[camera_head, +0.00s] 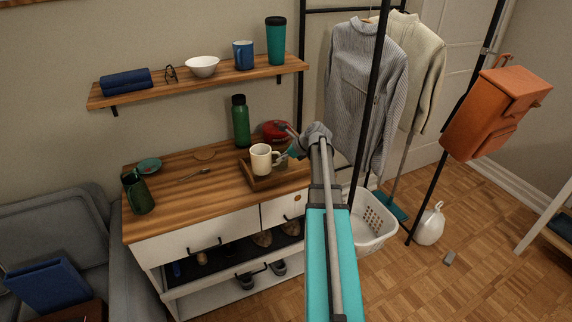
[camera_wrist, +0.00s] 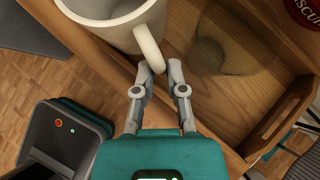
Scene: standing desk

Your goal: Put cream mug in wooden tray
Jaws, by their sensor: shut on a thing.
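The cream mug (camera_head: 261,160) is upright over the left part of the wooden tray (camera_head: 277,182) on the cabinet top. In the wrist view, the mug (camera_wrist: 112,30) fills the upper left, with its handle toward me. My gripper (camera_head: 285,156) reaches it from the right. In the wrist view, my gripper's fingertips (camera_wrist: 160,70) are closed on the mug's handle. A dark round shadow with a handle shape lies on the tray floor beside the mug. The mug's base is hidden, so I cannot tell whether it touches the tray.
A red tin (camera_head: 275,131) stands behind the tray. A wall shelf (camera_head: 215,80) hangs above. The cabinet's middle is mostly clear.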

